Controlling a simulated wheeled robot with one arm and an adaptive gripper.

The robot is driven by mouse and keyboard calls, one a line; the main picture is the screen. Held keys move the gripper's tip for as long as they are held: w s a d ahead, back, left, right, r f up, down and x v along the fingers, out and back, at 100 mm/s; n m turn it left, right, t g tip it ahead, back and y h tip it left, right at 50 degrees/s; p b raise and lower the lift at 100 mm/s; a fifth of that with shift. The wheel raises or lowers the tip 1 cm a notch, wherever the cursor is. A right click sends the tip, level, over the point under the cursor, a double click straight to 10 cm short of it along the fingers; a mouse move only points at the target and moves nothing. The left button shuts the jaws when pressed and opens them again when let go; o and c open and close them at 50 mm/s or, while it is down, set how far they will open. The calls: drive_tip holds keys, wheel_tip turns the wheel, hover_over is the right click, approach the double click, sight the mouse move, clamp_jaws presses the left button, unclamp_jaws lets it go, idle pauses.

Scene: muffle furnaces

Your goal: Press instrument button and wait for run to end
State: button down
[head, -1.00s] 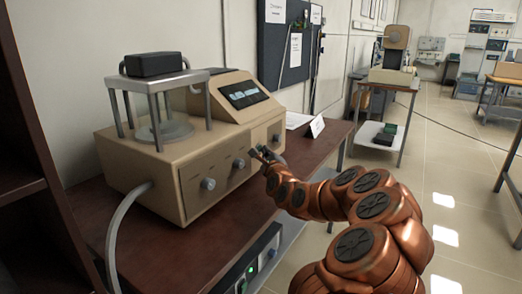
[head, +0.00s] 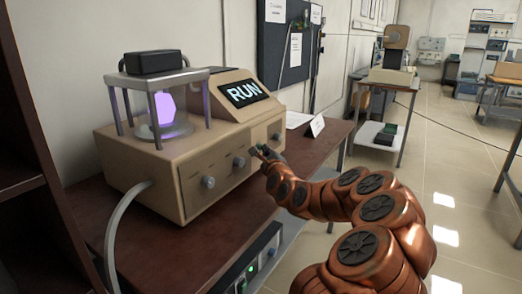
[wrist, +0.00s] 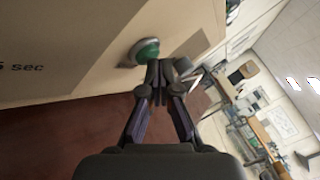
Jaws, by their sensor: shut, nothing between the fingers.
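The beige instrument (head: 200,160) stands on a dark brown bench. Its sloped screen (head: 244,92) reads "RUN". A violet glow (head: 164,108) shows inside the chamber under the metal frame on its left. In the wrist view a green button (wrist: 146,51) sits on the beige front panel (wrist: 70,50). My gripper (head: 259,150) is at the right part of the front panel. It also shows in the wrist view (wrist: 160,68), shut and empty, with its fingertips right beside the green button. I cannot tell whether they touch it.
A white card (head: 316,126) stands on the bench right of the instrument. A grey hose (head: 116,225) runs down from its left side. A dark shelf (head: 35,150) is close on the left. Open floor (head: 440,170) lies to the right.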

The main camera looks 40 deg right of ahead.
drive_tip(key=shift+s+d+b, duration=0.1)
drive_tip(key=shift+s+b, duration=0.45)
drive_tip(key=shift+s, duration=0.1)
drive_tip(key=s+b, duration=0.1)
drive_tip(key=s+d+b, duration=0.1)
drive_tip(key=s+b, duration=0.2)
drive_tip(key=shift+s+d+b, duration=0.25)
drive_tip(key=shift+s+b, duration=0.05)
drive_tip(key=shift+b, duration=0.1)
idle(0.7)
